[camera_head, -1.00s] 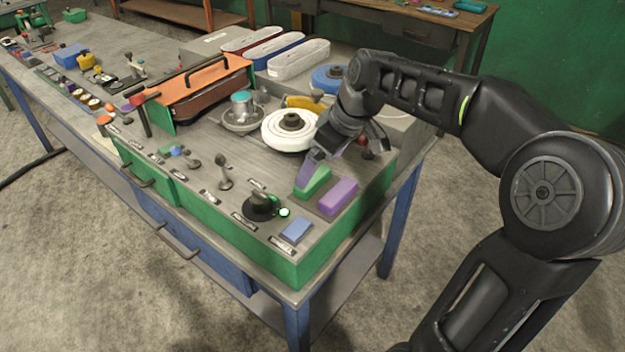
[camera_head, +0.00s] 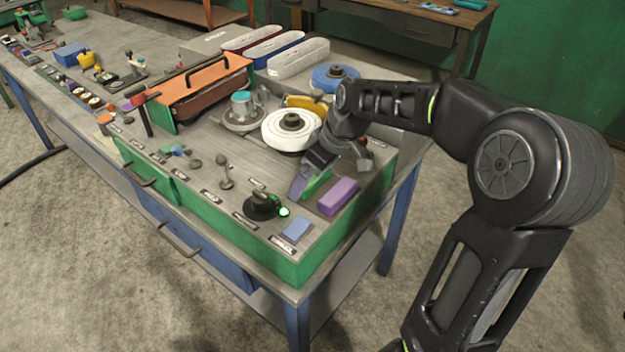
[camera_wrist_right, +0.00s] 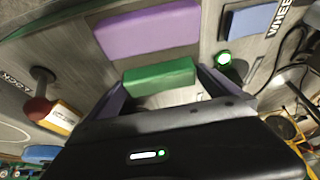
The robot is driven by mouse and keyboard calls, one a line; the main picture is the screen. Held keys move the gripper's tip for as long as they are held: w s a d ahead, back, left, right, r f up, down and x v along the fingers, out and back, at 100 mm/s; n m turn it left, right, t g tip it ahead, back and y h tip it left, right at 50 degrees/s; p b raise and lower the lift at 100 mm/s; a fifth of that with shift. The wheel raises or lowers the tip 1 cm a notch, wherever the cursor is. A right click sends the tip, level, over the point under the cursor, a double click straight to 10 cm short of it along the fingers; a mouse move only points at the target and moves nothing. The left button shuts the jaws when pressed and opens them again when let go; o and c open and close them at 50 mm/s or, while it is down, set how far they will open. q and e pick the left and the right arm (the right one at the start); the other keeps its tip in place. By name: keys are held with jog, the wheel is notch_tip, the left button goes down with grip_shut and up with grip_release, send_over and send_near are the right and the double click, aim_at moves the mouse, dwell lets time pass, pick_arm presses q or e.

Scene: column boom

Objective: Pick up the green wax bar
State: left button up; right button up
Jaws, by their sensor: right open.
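The green wax bar (camera_head: 318,183) lies on the workbench top beside the purple bar (camera_head: 338,196). In the head view my right gripper (camera_head: 306,186) is low over it and hides part of it. In the right wrist view the green bar (camera_wrist_right: 159,77) lies between the two spread fingers of my right gripper (camera_wrist_right: 160,88). The fingers are open, one at each end of the bar. I cannot tell whether they touch it. My left gripper is not in view.
The purple bar (camera_wrist_right: 149,30) lies close alongside the green one. A blue block (camera_head: 297,229), a black knob (camera_head: 262,206) with a lit green lamp (camera_head: 284,212) and a white wheel (camera_head: 291,130) are nearby. A red-topped lever (camera_wrist_right: 40,104) stands to one side.

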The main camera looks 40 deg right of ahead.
aim_at(314, 176)
jog(key=shift+c, duration=0.3)
jog(key=c, duration=1)
jog(key=shift+r, duration=0.1)
jog(key=shift+c, duration=0.2)
notch_tip(314, 176, up, 9)
jog(key=shift+f+b, duration=0.1)
jog(key=shift+b, duration=0.35)
jog(key=shift+r, duration=0.55)
